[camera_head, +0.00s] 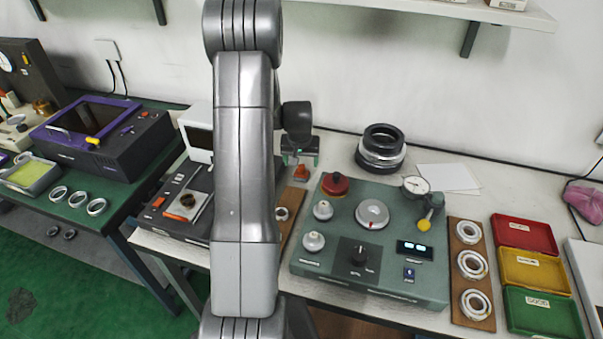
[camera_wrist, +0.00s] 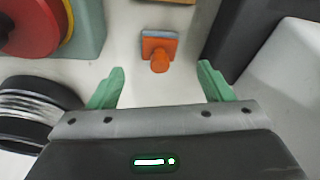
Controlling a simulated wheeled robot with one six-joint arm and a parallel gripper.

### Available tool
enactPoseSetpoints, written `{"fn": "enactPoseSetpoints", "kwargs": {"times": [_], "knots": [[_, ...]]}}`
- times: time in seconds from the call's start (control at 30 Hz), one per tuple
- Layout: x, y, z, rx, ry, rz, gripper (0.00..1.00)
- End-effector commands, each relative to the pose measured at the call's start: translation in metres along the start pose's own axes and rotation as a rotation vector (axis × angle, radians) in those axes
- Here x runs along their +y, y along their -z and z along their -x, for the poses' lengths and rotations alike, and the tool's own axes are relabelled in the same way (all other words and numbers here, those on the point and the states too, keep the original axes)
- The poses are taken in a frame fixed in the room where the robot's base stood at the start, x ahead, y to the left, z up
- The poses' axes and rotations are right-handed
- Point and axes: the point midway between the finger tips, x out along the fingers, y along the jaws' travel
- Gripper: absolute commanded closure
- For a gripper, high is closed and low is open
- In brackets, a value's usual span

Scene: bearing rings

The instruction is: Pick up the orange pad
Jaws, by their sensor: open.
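The orange pad (camera_wrist: 159,47) is a small orange block with a rounded knob and a grey-blue plate at its far side. It sits on the white tabletop in the wrist view. In the head view it shows as a small orange piece (camera_head: 301,173) just right of my arm, below my gripper (camera_head: 301,152). In the wrist view my gripper (camera_wrist: 160,84) is open and empty. Its two green fingers are spread, one to each side of the pad's line, and the pad lies beyond the fingertips, not between them.
The green test console (camera_head: 370,230) with a red knob (camera_head: 335,184) stands right of the pad. Stacked black and silver rings (camera_head: 381,148) stand behind it. A dark device (camera_head: 180,205) lies left, partly hidden by my arm. A wooden ring board (camera_head: 472,270) and coloured trays (camera_head: 526,236) are far right.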

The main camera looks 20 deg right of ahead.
Motion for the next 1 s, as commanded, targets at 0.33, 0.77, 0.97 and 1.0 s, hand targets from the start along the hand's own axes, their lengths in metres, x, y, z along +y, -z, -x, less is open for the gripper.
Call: {"fn": "enactPoseSetpoints", "kwargs": {"times": [0.33,0.77,0.97,1.0], "knots": [[0.002,-0.001,-0.032,-0.004,-0.001,0.000,0.27],[0.002,-0.001,-0.052,0.000,0.000,0.000,0.27],[0.002,-0.001,-0.052,0.000,0.000,0.000,0.54],[0.002,-0.001,-0.052,0.000,0.000,0.000,0.62]]}}
